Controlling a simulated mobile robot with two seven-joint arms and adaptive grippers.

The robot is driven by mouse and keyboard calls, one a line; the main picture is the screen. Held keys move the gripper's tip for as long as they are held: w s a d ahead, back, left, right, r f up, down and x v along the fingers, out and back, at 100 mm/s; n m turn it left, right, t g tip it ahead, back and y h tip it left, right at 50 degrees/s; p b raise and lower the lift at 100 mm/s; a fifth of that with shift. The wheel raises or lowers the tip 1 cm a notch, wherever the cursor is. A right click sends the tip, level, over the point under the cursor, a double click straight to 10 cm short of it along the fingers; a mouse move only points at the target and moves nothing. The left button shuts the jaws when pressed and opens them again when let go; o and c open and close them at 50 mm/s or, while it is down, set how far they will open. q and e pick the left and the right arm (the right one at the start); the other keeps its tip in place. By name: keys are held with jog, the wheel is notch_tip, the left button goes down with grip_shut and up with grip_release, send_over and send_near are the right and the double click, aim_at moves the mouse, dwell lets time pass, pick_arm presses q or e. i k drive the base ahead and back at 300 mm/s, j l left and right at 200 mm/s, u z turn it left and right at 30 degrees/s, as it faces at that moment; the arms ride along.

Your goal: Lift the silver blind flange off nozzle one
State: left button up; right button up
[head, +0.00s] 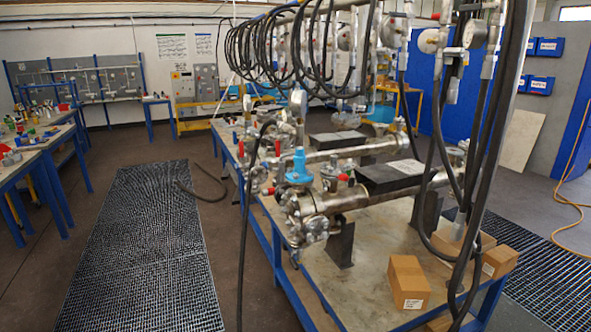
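Two horizontal silver vessels with bolted flanges lie on a bench in the head view, the near one (370,198) in front of the far one (352,152). The near vessel has a flanged left end (308,218) and a blue fitting (299,166) above it. Short fittings with red handles stand around the vessels. I cannot tell which part is nozzle one or its silver blind flange; no label is readable at this size. Neither of my grippers is in view.
Black hoses (482,120) hang over the bench (365,285), partly covering the near vessel's right side. Cardboard boxes (407,283) sit at the bench's front right.

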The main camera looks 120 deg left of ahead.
aim_at(334, 160)
jog(key=u, duration=3.7)
jog(key=i+j+z, duration=0.15)
jog(key=i+j, duration=0.5)
